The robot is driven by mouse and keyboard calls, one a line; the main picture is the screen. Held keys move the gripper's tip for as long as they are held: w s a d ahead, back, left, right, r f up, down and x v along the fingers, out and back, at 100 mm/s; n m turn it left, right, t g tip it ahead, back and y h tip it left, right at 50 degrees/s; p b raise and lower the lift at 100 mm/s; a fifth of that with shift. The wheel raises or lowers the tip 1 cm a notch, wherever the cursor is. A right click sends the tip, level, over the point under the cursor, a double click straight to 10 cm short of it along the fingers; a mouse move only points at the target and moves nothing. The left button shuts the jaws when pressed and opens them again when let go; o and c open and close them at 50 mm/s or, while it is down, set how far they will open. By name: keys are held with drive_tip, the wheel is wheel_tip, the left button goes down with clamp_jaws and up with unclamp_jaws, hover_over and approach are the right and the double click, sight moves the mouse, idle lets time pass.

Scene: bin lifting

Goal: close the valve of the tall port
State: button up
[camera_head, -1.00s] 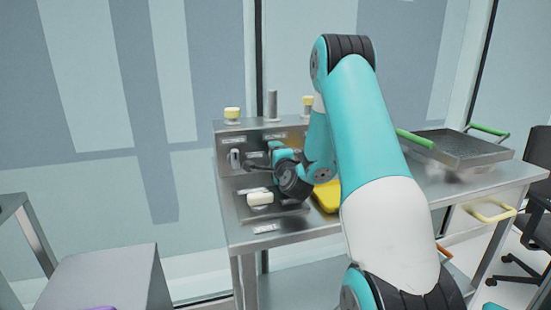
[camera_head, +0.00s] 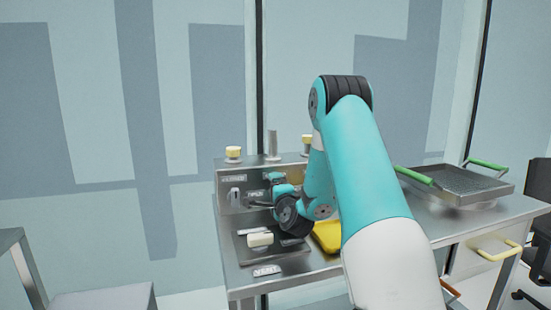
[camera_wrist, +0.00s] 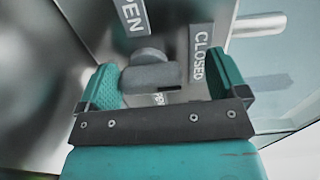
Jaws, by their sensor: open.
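My gripper (camera_head: 267,192) is at the front panel of the metal console (camera_head: 292,159). In the wrist view my gripper (camera_wrist: 163,66) is open, with a grey valve handle (camera_wrist: 152,72) between its two teal fingers. Gaps show on both sides of the handle, though contact deeper in cannot be judged. The "OPEN" label (camera_wrist: 131,14) is partly cut off above the handle, and the "CLOSED" label (camera_wrist: 201,52) is to its right. A tall grey post (camera_head: 272,143) stands on top of the console. Which port this handle serves cannot be read.
Yellow-topped knobs stand on the console at left (camera_head: 233,152) and right (camera_head: 306,140). A pale knob (camera_head: 260,239) sits below, behind the "VENT" label (camera_head: 266,270). A yellow object (camera_head: 327,237) lies beside my arm. A grey tray with green handles (camera_head: 456,184) is at right.

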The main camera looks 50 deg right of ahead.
wheel_tip(320, 180, up, 19)
drive_tip(key=d+p, duration=0.1)
drive_tip(key=p, duration=0.7)
drive_tip(key=s+a+f+n+g+y, duration=0.2)
drive_tip(key=a+n+y, duration=0.5)
drive_tip(key=a, duration=0.9)
drive_tip(key=s+a+f+n+g+y, duration=0.1)
drive_tip(key=a+n+g+y, duration=0.4)
drive_tip(key=a, duration=1.1)
drive_tip(key=s+a+n+g, duration=0.2)
drive_tip(key=s+a+n, duration=0.2)
drive_tip(key=s+n, duration=0.2)
drive_tip(key=s+a+f+n+g+y, duration=0.1)
drive_tip(key=s+a+n+g, duration=0.2)
drive_tip(key=s, duration=0.8)
drive_tip(key=s+a+f+n+g, duration=0.1)
drive_tip(key=s+a+n+g, duration=0.2)
drive_tip(key=s+a+n, duration=0.3)
drive_tip(key=s+n, duration=0.2)
drive_tip(key=n, duration=0.2)
drive_tip(key=shift+s+a+f+y, duration=0.15)
drive_tip(key=shift+a+y, duration=0.15)
drive_tip(key=shift+y, duration=0.1)
